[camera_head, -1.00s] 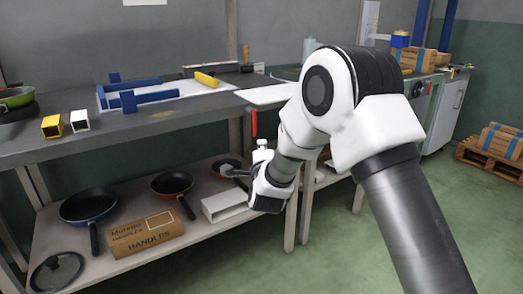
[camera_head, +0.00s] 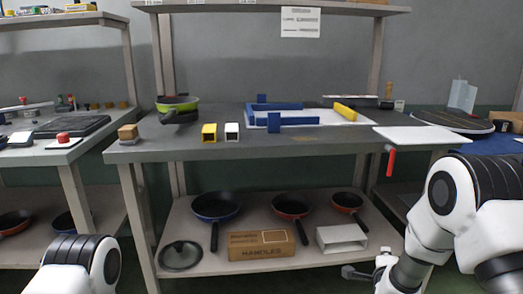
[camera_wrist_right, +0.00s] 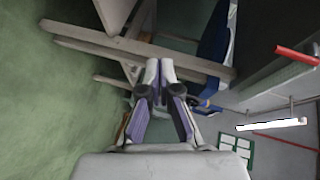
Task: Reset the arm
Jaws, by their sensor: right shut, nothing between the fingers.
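My right arm comes in at the lower right of the head view. Its gripper (camera_head: 354,272) is low, in front of the right end of the lower shelf. In the right wrist view the fingers (camera_wrist_right: 160,70) are together and empty, with the green floor at left and bench legs beyond. Part of my left arm shows at the lower left of the head view, but its gripper is out of the picture.

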